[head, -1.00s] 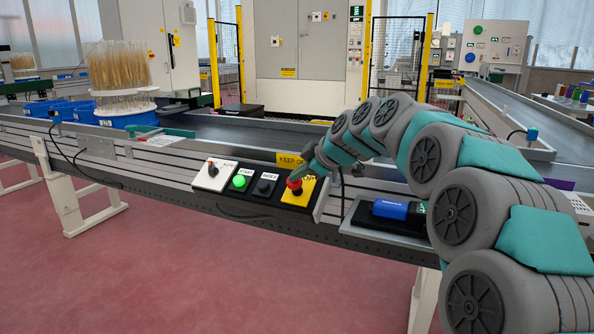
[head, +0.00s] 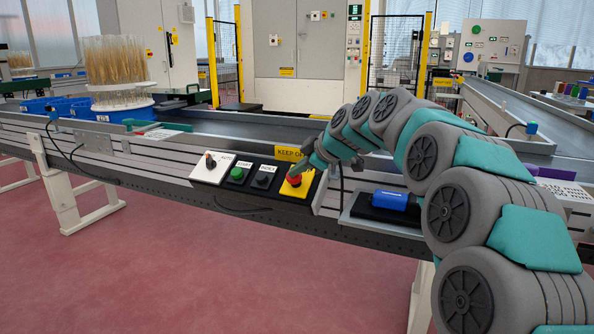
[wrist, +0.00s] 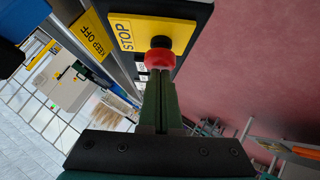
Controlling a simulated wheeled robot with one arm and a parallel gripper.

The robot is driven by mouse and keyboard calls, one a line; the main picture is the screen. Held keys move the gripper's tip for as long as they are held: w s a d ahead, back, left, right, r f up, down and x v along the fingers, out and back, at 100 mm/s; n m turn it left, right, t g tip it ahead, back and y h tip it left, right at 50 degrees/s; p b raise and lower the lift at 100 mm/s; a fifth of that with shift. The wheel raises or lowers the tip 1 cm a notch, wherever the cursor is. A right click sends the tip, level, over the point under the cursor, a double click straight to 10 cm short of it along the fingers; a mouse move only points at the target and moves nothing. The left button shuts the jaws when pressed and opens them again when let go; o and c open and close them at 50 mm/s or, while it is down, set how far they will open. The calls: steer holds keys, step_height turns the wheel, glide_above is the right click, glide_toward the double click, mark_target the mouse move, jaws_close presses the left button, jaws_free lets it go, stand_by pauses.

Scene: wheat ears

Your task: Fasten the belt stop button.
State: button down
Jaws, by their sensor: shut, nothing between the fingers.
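The belt stop button (head: 294,180) is a red mushroom knob on a yellow plate (head: 288,191), at the right end of a row of controls on the conveyor's front rail. In the wrist view the red knob (wrist: 159,60) stands on a dark stem beside the word STOP. My gripper (wrist: 160,74) is shut and empty, its green fingertips right at the knob and seeming to touch it. In the head view my gripper (head: 304,170) reaches the knob from the upper right and partly covers the plate.
Left of the stop plate are a black INDEX button (head: 263,180), a dark green START button (head: 236,174) and an AUTO selector (head: 211,162). A blue-and-black device (head: 391,200) lies on a shelf to the right. A yellow KEEP OFF sign (head: 288,153) stands behind.

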steer(key=a+r+v, duration=0.1)
steer(key=a+v, duration=0.1)
steer(key=v, duration=1)
steer(key=shift+s+d+r, duration=0.2)
steer(key=shift+s+r, duration=0.15)
steer(key=shift+r, duration=0.2)
steer(key=s+d+f+m+g+h+p, duration=0.2)
steer(key=s+d+f+m, duration=0.3)
steer(key=s, duration=0.9)
steer(key=s+d+f+m+g+h+p, duration=0.2)
steer(key=s+d+f+m+g, duration=0.2)
steer(key=s+f, duration=0.8)
steer(key=s+d+f+m+g+h+p, duration=0.2)
steer(key=s+d+f+m, duration=0.3)
steer(key=s, duration=1.3)
step_height(320, 180, down, 4)
steer(key=m+g+h, duration=0.1)
steer(key=m, duration=0.1)
steer(key=shift+d+f+m, duration=0.2)
steer(key=shift+d+m, duration=0.1)
